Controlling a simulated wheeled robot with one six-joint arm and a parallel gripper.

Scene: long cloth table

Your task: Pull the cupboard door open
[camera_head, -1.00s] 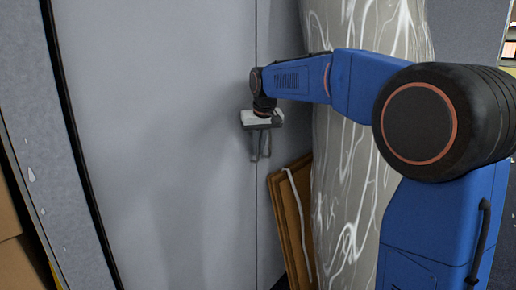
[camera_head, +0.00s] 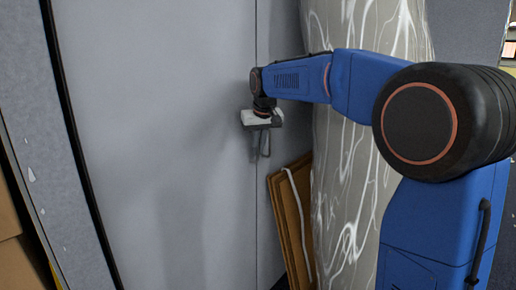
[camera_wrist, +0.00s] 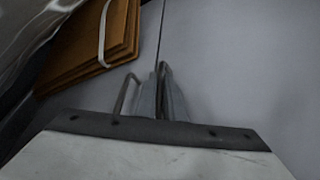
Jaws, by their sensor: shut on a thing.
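The cupboard door (camera_head: 170,150) is a tall, plain grey panel that fills the left and middle of the head view. A thin vertical seam runs near its right edge, and the door looks closed. My gripper (camera_head: 261,150) points down in front of the door near that seam. In the wrist view my gripper's fingers (camera_wrist: 162,100) are together on a thin grey bar handle (camera_wrist: 124,94), which stands out from the door beside the seam. The fingers hide part of the handle.
Brown boards (camera_head: 291,220) with a pale strap lean low, right of the gripper; they also show in the wrist view (camera_wrist: 85,48). A grey column with white veins (camera_head: 350,190) stands behind my arm. Brown boxes (camera_head: 12,225) are at the far left.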

